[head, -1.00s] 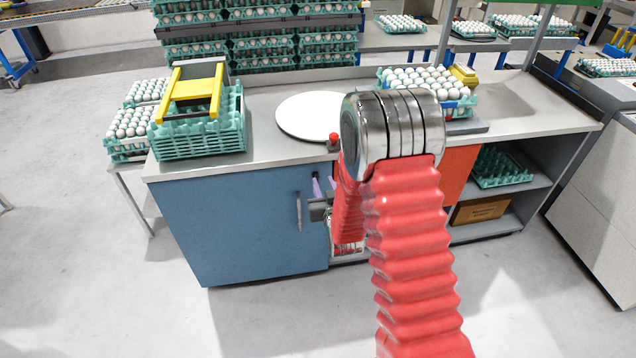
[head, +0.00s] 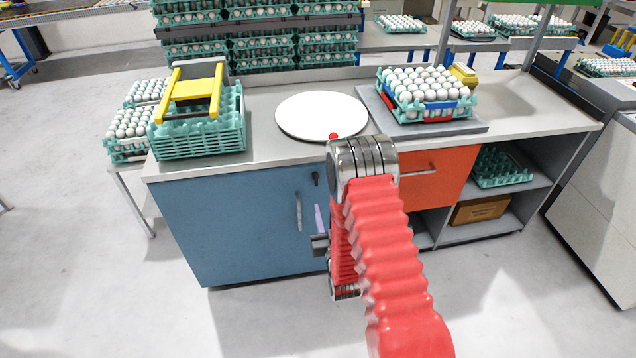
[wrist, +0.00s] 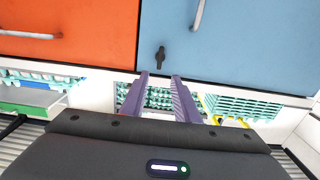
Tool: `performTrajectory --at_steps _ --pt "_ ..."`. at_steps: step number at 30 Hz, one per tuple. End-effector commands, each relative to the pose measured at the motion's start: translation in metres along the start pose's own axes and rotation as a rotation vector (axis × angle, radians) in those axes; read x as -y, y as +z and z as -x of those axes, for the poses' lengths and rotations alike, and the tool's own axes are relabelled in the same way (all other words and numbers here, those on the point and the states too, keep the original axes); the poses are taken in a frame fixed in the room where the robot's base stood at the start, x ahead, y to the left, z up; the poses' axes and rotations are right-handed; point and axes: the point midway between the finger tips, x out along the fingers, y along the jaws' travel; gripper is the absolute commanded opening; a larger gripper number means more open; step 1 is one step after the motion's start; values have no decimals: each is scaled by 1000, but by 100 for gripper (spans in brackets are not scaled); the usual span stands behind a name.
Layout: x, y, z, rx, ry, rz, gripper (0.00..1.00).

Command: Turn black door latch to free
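The black door latch (head: 316,178) is a small dark piece near the top right corner of the blue door (head: 240,225). In the wrist view the latch (wrist: 160,57) stands roughly upright on the blue panel, near its border with the orange drawer. My gripper (wrist: 160,76) has two purple fingers, parallel and apart, with nothing between them. The latch shows just beyond the fingertips, about in line with the gap and not between them. In the head view one purple finger of my gripper (head: 318,217) shows below the latch; the rest is largely hidden behind my red-sleeved arm.
The blue door has a grey bar handle (head: 298,211) left of the latch. The orange drawer (head: 440,180) has its own handle (head: 419,170). Above are the worktop, a white round plate (head: 310,115) and an egg tray (head: 428,112). The floor in front is clear.

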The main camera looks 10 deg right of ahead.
Motion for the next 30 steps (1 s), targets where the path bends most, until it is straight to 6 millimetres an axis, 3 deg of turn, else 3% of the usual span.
performTrajectory --at_steps 8,30 --pt "0 0 -17 -2 0 0 28" --pt "1 0 -123 0 -1 0 28"
